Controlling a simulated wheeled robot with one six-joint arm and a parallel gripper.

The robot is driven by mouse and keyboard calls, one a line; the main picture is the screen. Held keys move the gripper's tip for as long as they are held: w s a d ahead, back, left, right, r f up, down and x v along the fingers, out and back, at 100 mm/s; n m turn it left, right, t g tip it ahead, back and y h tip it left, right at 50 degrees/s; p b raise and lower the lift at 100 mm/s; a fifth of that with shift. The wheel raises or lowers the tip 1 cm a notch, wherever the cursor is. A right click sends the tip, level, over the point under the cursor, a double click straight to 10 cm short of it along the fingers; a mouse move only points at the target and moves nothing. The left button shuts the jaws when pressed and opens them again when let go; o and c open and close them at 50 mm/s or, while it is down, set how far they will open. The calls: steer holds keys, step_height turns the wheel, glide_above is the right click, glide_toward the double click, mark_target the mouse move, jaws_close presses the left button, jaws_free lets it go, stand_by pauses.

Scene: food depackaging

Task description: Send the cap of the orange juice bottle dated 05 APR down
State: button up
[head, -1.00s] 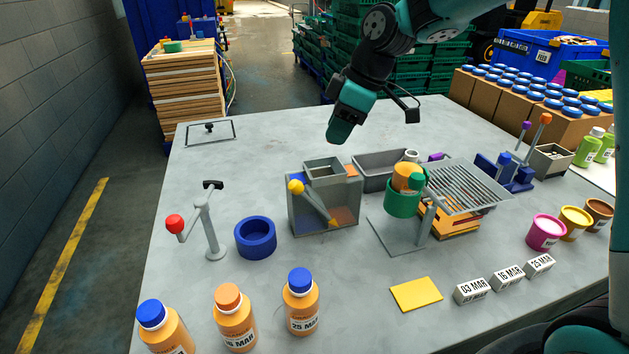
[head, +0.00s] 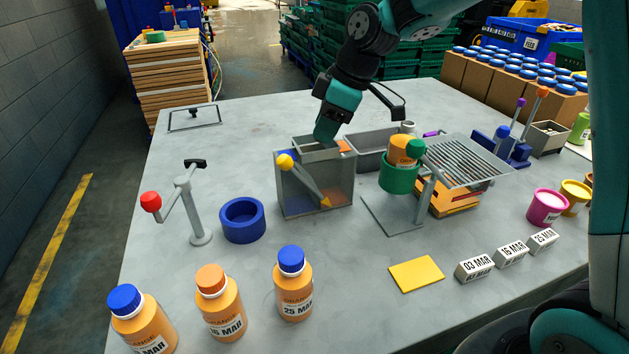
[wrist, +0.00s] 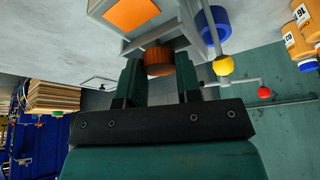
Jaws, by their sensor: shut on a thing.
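My gripper (wrist: 158,80) is shut on an orange-brown ridged cap (wrist: 158,62), held between the two fingertips in the wrist view. In the head view my gripper (head: 325,134) is at the open top of a grey see-through sorting box (head: 290,195), and the cap is hidden there. The box has a blue patch and an orange patch on top, and a sloping lever with a yellow knob (head: 285,161) in front. An orange juice bottle (head: 400,150) sits in a green holder (head: 399,180) on a stand; its date is not readable.
Three capped juice bottles stand at front left; readable labels are 16 MAR (head: 221,305) and 25 MAR (head: 293,285). A blue ring (head: 242,222) and a red-knobbed post (head: 190,215) stand left of the box. A grey tray (head: 372,155) is behind it.

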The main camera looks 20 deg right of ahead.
steer(key=o, duration=1)
steer(key=shift+r, duration=0.1)
steer(key=p+v, duration=0.2)
steer(key=v, duration=1.5)
steer(key=shift+s+d+r, duration=0.1)
steer(key=shift+d, duration=0.1)
steer(key=s+a+f+m, duration=0.3)
steer(key=s+a+f, duration=0.1)
steer(key=s+a, duration=0.5)
steer(key=s+f+m, duration=0.1)
steer(key=s+f, duration=0.1)
steer(key=s, duration=0.3)
steer(key=s+a+f+m+g, duration=0.1)
steer(key=s+f, duration=0.2)
steer(key=s, duration=0.2)
steer(key=s+a+f+m, duration=0.1)
steer(key=s+f, duration=0.2)
steer(key=s, duration=0.3)
steer(key=shift+f+g, duration=0.15)
steer(key=shift+g, duration=0.25)
